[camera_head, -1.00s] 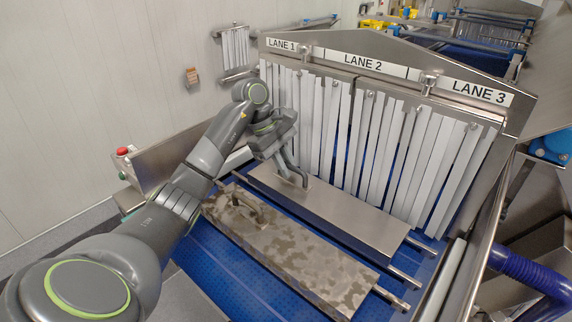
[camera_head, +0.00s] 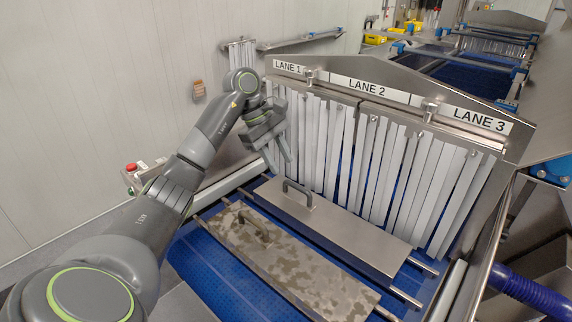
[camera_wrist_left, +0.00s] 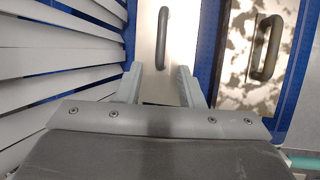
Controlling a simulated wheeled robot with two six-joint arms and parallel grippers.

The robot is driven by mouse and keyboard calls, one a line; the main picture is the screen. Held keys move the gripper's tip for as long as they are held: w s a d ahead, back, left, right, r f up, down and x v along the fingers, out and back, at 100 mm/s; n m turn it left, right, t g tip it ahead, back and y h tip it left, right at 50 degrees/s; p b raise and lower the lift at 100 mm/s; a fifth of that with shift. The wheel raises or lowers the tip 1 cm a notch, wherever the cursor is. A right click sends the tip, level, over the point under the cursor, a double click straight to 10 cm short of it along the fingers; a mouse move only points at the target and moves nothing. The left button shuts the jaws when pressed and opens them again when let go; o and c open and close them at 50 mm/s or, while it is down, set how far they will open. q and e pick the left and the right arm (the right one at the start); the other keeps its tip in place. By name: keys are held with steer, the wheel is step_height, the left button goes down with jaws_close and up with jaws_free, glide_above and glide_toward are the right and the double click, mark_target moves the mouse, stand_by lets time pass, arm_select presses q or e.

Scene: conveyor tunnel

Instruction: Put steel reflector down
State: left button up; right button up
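The clean steel reflector (camera_head: 345,231) is a long flat plate with a grey bar handle (camera_head: 297,190) near its left end. It lies across two metal rails above the blue belt, in front of the strip curtain. It also shows in the left wrist view (camera_wrist_left: 155,75), with its handle (camera_wrist_left: 163,35) upright in the picture. My left gripper (camera_head: 281,167) is open and empty, just behind and left of the handle, apart from it. In the left wrist view its two fingers (camera_wrist_left: 160,85) stand spread, with nothing between them. My right gripper is not in view.
A second plate (camera_head: 310,275), blotchy and stained, lies nearer on the rails with its own handle (camera_head: 254,226). White strips (camera_head: 345,150) hang under the LANE 1 to LANE 3 signs. Blue belt (camera_head: 215,265) is bare at the near left. A red button (camera_head: 131,167) is at left.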

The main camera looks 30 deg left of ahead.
arm_select(q)
steer(key=shift+p+v, duration=1.2)
steer(key=shift+v, duration=0.95)
